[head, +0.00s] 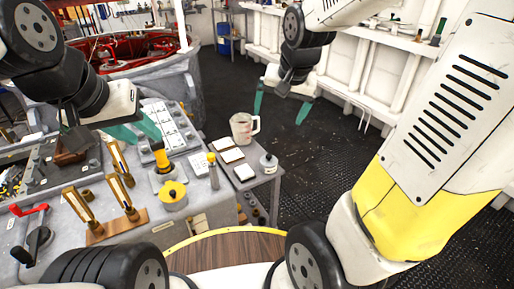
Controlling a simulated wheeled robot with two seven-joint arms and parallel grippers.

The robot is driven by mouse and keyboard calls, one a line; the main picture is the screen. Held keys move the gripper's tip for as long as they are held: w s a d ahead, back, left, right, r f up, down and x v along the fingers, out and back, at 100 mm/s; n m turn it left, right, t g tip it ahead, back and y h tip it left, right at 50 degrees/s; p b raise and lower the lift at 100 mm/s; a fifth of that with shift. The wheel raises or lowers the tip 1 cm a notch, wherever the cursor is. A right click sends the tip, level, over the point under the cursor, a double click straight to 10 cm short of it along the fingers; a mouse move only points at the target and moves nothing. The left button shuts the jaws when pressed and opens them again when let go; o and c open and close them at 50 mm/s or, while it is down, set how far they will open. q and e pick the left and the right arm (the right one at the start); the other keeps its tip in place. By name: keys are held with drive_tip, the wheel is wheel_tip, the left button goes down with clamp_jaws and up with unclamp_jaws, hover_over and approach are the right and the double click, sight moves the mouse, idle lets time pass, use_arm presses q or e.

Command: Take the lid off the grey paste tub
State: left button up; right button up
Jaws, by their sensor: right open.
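A round tub with a yellow lid (173,193) stands on the left workbench; the lid sits on it with a small dark mark on top. Just behind it is a pale grey container (163,174) with a yellow and black piece rising from it. I cannot tell for certain which is the grey paste tub. My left gripper (142,134) is above the bench, behind and left of these, its teal fingers near the yellow and black piece; its grip is unclear. My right gripper (282,114) is open and empty, over the floor beyond the small side table.
Wooden stands (120,190) and a red-handled tool (36,225) occupy the bench front. Dark floor lies right.

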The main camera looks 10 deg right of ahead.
drive_tip(key=w+f+m+g+h, duration=0.1)
drive_tip(key=w+f+m+h, duration=0.15)
drive_tip(key=w+f, duration=1.05)
drive_tip(key=m+h, duration=0.1)
drive_tip(key=m, duration=0.1)
approach(268, 157)
wheel_tip(268, 157, down, 2)
drive_tip(key=x, duration=0.8)
drive_tip(key=shift+w+d, duration=0.25)
drive_tip(key=shift+w, duration=0.15)
drive_tip(key=shift+g, duration=0.3)
drive_tip(key=c, duration=1.4)
drive_tip(key=shift+r, duration=0.1)
